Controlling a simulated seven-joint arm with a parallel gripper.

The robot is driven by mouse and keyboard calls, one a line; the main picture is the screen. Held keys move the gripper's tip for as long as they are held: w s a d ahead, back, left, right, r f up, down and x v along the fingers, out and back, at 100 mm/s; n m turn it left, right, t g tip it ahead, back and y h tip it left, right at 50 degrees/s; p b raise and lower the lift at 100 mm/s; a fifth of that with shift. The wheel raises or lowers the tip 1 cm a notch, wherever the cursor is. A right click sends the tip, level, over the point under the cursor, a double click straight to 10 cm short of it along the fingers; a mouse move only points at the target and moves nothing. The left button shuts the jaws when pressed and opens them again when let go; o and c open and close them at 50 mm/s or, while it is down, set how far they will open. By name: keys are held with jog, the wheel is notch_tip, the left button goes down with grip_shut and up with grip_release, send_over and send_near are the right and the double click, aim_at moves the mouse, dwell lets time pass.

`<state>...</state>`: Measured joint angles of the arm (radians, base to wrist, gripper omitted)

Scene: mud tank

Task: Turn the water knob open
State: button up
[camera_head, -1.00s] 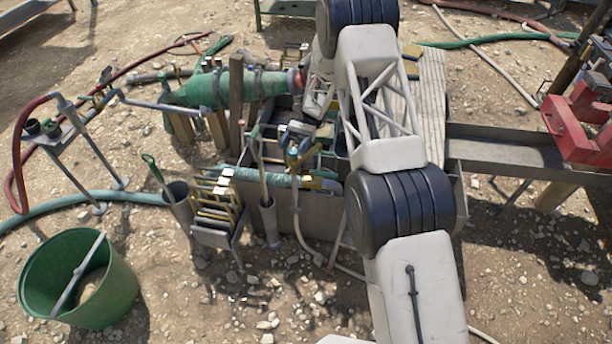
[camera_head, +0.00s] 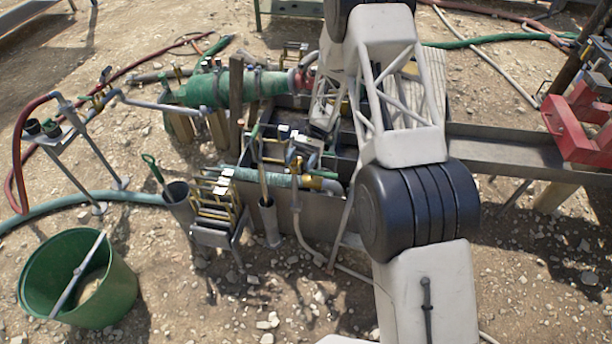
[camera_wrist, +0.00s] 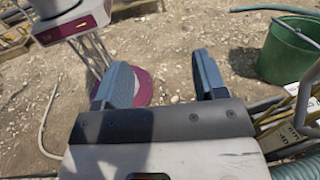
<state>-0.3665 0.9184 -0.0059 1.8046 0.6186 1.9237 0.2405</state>
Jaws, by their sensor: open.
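My gripper (camera_wrist: 167,82) is open in the wrist view, with two grey fingers spread apart. Nothing is between them but stony ground beyond. In the head view my forearm reaches over the tank, and my fingers are hard to make out among the fittings. A teal pipe (camera_head: 273,178) with a brass-coloured end fitting (camera_head: 325,184) runs along the near side of the tank. I cannot single out the water knob with certainty. Part of the pipework is hidden behind my arm. No contact between my fingers and a knob is visible.
A yellow-edged rack (camera_head: 215,205) stands left of the pipe and shows close to my gripper at the wrist view's right edge (camera_wrist: 292,110). A green bucket (camera_head: 115,295) stands front left. A metal trough (camera_head: 505,150) extends right. The ground between bucket and rack is open.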

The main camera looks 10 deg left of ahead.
jog(key=s+d, duration=0.3)
jog(key=s, duration=0.3)
jog(key=shift+d+r, duration=0.15)
jog(key=shift+r, duration=0.15)
jog(key=shift+s, duration=0.1)
jog(key=w+f+m+t+y, duration=0.2)
jog(key=w+m+t+y, duration=0.4)
jog(key=m+t, duration=0.3)
jog(key=w+f+m+t+y, duration=0.2)
jog(key=w+m+t+y, duration=0.4)
jog(key=t, duration=0.6)
jog(key=m+y, duration=0.1)
jog(key=m, duration=0.1)
jog(key=shift+w+f+m+y, duration=0.25)
jog(key=shift+f+m+y, duration=0.05)
jog(key=shift+m+y, duration=0.1)
jog(key=shift+w+a, duration=0.25)
jog(key=shift+a, duration=1)
jog(key=shift+w+a, duration=0.25)
jog(key=shift+a, duration=1)
jog(key=shift+w+a, duration=0.25)
jog(key=shift+a, duration=1)
